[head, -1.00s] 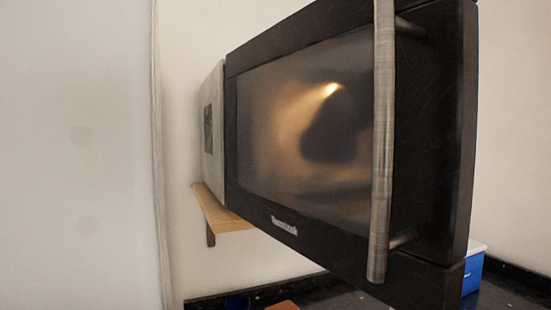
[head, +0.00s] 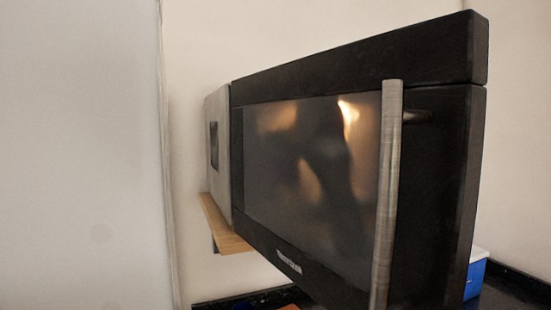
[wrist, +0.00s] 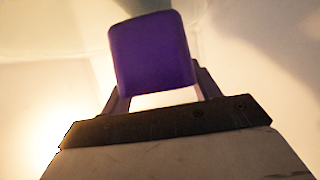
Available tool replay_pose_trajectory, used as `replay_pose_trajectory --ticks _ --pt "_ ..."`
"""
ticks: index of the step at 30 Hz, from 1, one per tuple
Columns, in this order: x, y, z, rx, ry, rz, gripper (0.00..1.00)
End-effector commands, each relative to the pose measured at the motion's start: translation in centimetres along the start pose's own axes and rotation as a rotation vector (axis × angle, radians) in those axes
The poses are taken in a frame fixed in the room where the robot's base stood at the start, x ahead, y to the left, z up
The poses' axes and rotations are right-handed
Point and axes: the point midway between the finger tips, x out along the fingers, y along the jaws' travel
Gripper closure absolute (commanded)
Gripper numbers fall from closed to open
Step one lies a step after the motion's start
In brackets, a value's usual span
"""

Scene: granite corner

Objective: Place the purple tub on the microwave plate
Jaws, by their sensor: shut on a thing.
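The purple tub (wrist: 151,52) shows in the upper middle of the wrist view. My gripper (wrist: 156,88) is shut on it, with the two fingers reaching to its sides, and the tub looks slightly tilted in the picture. The microwave (head: 310,180) fills the middle and right of the head view, with its dark glass and upright metal handle (head: 388,190) toward me. I cannot tell whether its door is open. The microwave plate is not visible in either view. My gripper and the tub do not show clearly in the head view; dark shapes and warm light show in the glass.
A wooden shelf (head: 228,238) shows under the microwave's left side. A pale flat surface (head: 80,150) takes up the left of the head view. A blue box with a white top (head: 474,277) stands behind at lower right. Pale, brightly lit surfaces surround the tub in the wrist view.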

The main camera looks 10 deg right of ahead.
Motion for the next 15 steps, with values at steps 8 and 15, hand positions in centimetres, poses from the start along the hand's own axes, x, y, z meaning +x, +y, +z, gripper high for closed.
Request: replay_pose_trajectory --ticks 8,15 --pt "0.3 -0.1 1.0 0.0 0.003 -0.001 0.74" --pt "0.5 -0.1 1.3 0.0 0.003 -0.001 0.74"
